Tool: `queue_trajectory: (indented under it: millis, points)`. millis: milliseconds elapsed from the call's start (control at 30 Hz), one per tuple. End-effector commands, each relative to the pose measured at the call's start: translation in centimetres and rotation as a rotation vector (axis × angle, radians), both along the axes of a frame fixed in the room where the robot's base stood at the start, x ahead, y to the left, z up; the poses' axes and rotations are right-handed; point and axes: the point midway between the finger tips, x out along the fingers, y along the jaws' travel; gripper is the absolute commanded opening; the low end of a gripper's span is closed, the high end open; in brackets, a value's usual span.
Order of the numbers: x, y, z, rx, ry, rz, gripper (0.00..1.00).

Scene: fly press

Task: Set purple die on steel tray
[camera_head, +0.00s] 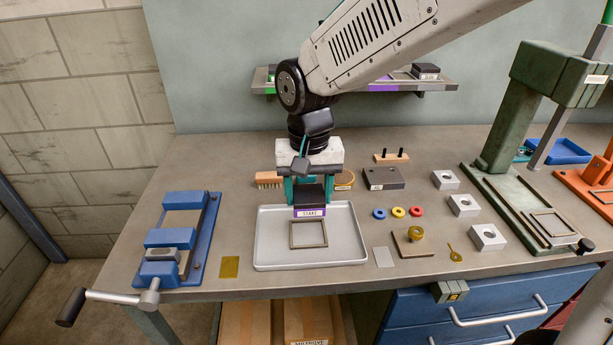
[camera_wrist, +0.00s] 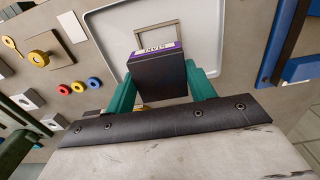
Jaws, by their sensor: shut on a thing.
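The purple die (camera_head: 309,211) is a dark block with a purple band and a white label reading "STAKE". My gripper (camera_head: 307,190) is shut on it, with teal fingers on both sides. In the wrist view the die (camera_wrist: 160,72) sits between the teal fingers of my gripper (camera_wrist: 160,85). The steel tray (camera_head: 262,240) is a pale shallow tray under and in front of the die. A square frame outline (camera_head: 309,247) lies on its floor, just nearer the viewer than the die. I cannot tell whether the die touches the tray.
A blue vise (camera_head: 180,240) stands left of the tray. Blue, yellow and red rings (camera_head: 398,212), steel blocks (camera_head: 464,206) and a brass strip (camera_head: 230,267) lie around it. A brush (camera_head: 268,179) and a dark block (camera_head: 384,178) are behind. A green press (camera_head: 510,130) stands at right.

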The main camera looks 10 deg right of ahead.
Motion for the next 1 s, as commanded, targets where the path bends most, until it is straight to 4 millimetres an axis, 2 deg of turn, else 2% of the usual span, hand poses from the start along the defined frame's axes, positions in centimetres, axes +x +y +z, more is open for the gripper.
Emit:
queue_trajectory:
  millis: [167, 700, 1000]
  points:
    - [-0.1, 0.2, -0.8, 0.000, 0.001, 0.003, 0.07]
    - [0.0, 0.0, -5.5, 0.000, 0.000, 0.000, 0.07]
    - [0.0, 0.0, -6.6, 0.001, -0.002, 0.000, 0.07]
